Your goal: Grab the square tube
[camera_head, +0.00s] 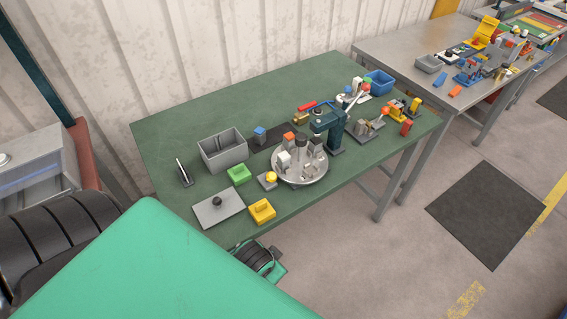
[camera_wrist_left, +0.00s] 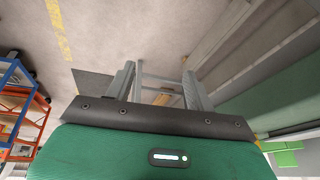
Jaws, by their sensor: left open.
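I cannot pick out the square tube with certainty in the head view. Several small grey and white upright pieces stand on a round metal turntable (camera_head: 318,180) on the green workbench (camera_head: 165,145), and they are too small to tell apart. In the left wrist view my left gripper (camera_wrist_left: 158,85) is open, its two grey fingers apart with nothing between them. Beyond them are floor and bench legs. The gripper's fingers do not show in the head view, where a large green part of my own body covers the lower left. My right gripper is not in view.
On the bench stand a grey bin (camera_head: 223,152), a green block (camera_head: 239,175), a yellow block (camera_head: 262,211), a grey plate with a knob (camera_head: 219,207) and a dark teal press (camera_head: 329,128). A second bench (camera_head: 395,52) stands behind right. Floor on the right is open, with a dark mat (camera_head: 490,212).

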